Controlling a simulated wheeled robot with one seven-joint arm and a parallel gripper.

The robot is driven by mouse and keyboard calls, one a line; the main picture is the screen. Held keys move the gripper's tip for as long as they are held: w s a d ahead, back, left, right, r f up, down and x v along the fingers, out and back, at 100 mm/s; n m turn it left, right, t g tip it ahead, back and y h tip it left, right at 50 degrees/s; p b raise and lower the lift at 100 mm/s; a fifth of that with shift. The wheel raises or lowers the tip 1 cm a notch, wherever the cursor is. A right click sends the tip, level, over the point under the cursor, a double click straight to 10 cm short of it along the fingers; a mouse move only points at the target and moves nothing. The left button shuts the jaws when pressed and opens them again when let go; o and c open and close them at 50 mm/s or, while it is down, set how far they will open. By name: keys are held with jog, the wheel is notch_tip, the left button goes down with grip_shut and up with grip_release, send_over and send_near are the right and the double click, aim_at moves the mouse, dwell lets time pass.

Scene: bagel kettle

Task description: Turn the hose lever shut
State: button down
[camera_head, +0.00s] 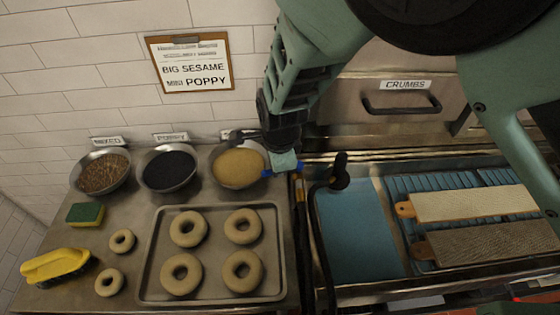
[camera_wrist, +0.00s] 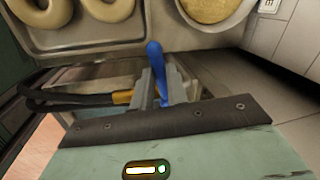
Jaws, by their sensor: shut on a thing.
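The hose lever is a blue handle (camera_wrist: 154,58); in the wrist view it rises between the two grey fingers of my gripper (camera_wrist: 161,86), which is shut on it. In the head view my gripper (camera_head: 284,160) reaches down at the edge between counter and sink, and a blue end of the lever (camera_head: 267,173) shows at its left. The black hose (camera_wrist: 75,98) with a brass fitting (camera_wrist: 122,97) lies left of the fingers in the wrist view. The lever's pivot is mostly hidden by the fingers.
A tray (camera_head: 150,285) of several bagels and a bowl of sesame (camera_head: 239,168) stand close left of my gripper. A crumbs drawer (camera_head: 385,105) is behind.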

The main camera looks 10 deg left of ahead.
jog(key=shift+w+a+r+m+p, duration=0.1)
jog(key=shift+w+m+p, duration=0.25)
jog(key=shift+m, duration=0.2)
jog(key=shift+w+a+m+p, duration=0.1)
jog(key=shift+w+m+p, duration=0.1)
jog(key=shift+m+p, duration=0.25)
jog(key=shift+m, duration=0.3)
jog(key=c, duration=1.4)
grip_release()
jog(key=s+r+b, duration=0.1)
jog(key=r, duration=0.4)
jog(key=s+r+b, duration=0.1)
jog(key=r+b, duration=0.1)
jog(key=r, duration=0.4)
jog(key=s+r+b, duration=0.1)
jog(key=r, duration=0.5)
jog(key=shift+s+d, duration=0.15)
jog(key=shift+d, duration=0.2)
